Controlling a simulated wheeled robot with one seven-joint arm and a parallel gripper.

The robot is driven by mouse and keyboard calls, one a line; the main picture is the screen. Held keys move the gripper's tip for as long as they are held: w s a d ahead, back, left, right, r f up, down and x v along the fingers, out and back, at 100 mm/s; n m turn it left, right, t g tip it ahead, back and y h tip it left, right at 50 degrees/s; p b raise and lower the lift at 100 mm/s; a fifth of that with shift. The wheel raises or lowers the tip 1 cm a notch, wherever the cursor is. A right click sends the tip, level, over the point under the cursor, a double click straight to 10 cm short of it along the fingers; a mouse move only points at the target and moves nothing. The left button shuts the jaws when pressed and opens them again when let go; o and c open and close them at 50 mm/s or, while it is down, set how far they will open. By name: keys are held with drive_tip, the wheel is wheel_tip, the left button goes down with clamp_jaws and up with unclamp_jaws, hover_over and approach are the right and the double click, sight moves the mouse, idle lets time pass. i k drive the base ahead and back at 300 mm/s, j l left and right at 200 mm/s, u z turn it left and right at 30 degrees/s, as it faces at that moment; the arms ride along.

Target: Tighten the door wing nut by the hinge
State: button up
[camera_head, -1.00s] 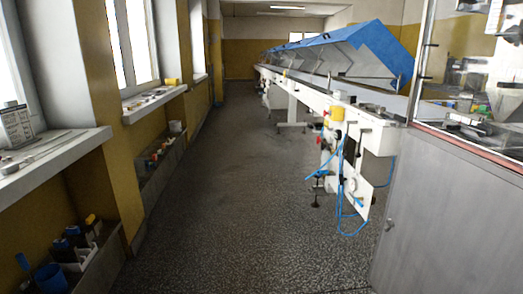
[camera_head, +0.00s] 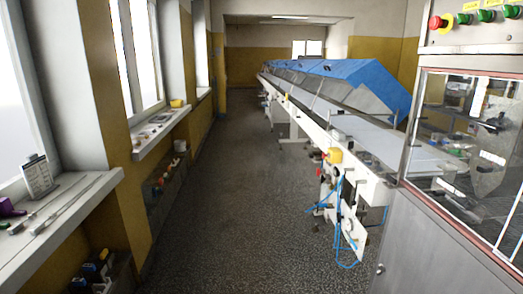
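The enrober cabinet (camera_head: 435,235) stands at the right edge. Its clear door window (camera_head: 465,130) has a red-edged frame, and machine parts show dimly behind it. A small latch-like knob (camera_head: 380,269) sits on the grey panel below. I cannot make out the door's wing nut or its hinge at this size. My gripper is not in view.
A long white conveyor (camera_head: 320,110) with blue hoods (camera_head: 365,85) runs away from the cabinet. Blue hoses (camera_head: 345,225) hang from its near end. Red and green buttons (camera_head: 463,18) top the cabinet. A cluttered windowsill (camera_head: 60,215) lines the left; the speckled floor aisle (camera_head: 235,200) is clear.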

sight(381, 269)
drive_tip(key=i+j+z, duration=0.2)
drive_tip(key=i+j, duration=0.45)
drive_tip(key=i, duration=0.15)
drive_tip(key=i+j+z, duration=0.2)
drive_tip(key=i+j, duration=0.5)
drive_tip(key=i+j+z, duration=0.2)
drive_tip(key=i+j, duration=0.5)
drive_tip(key=j, duration=0.2)
